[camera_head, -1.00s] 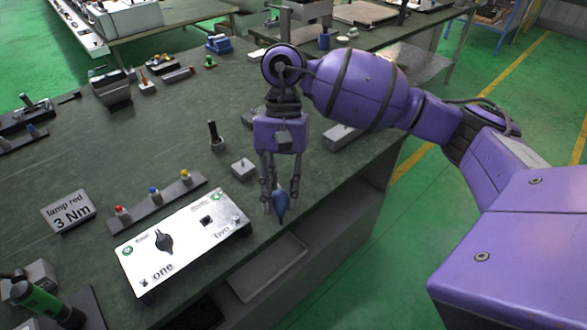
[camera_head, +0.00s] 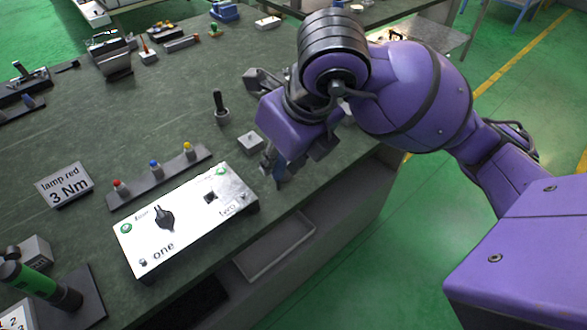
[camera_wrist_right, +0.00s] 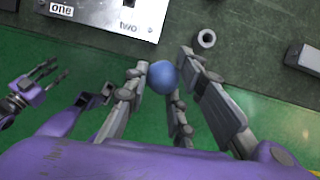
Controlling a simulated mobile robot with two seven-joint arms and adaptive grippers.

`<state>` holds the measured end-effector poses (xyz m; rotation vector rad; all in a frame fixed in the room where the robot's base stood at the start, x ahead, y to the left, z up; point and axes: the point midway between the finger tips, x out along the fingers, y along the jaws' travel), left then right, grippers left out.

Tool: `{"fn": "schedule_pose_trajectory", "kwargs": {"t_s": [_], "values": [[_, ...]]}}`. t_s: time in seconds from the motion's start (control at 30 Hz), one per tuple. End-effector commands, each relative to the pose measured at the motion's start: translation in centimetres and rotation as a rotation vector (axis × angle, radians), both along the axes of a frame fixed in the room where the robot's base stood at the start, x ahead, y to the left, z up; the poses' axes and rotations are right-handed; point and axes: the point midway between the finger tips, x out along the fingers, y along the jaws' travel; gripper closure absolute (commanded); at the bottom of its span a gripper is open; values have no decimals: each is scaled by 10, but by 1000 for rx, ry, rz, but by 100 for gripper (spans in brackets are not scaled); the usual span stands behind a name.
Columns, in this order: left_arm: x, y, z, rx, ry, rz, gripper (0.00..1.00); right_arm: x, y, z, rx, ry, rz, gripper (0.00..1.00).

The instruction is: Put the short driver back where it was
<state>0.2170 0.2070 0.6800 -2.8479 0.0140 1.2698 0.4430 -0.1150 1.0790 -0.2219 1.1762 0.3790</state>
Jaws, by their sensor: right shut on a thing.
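A small grey block (camera_head: 250,141) stands on the bench close to the gripper. A grey ring-shaped opening (camera_wrist_right: 206,38) shows beyond the fingers in the wrist view. My left gripper (camera_wrist_right: 35,85) shows at the left of the wrist view, fingers apart and empty.
The white panel box (camera_head: 185,220) lies just left of my right gripper. A black-handled tool (camera_head: 219,103) stands upright behind the grey block. A rail with red, blue and yellow knobs (camera_head: 160,180) and a sign (camera_head: 65,185) are further left. The bench edge is near.

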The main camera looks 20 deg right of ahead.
Motion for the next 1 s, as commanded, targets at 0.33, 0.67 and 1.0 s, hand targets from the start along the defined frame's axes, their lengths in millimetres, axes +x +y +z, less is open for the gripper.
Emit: {"fn": "schedule_pose_trajectory", "kwargs": {"t_s": [0.33,0.67,1.0], "values": [[-3,1,-3,3,5,-3,64,48,-19,-20,0,3,-62,100],[-4,-2,-4,-1,8,-6,64,109,-43,-70,1,3,-57,100],[-5,-2,-5,-1,10,-6,64,128,-50,-94,1,1,-56,100]]}}
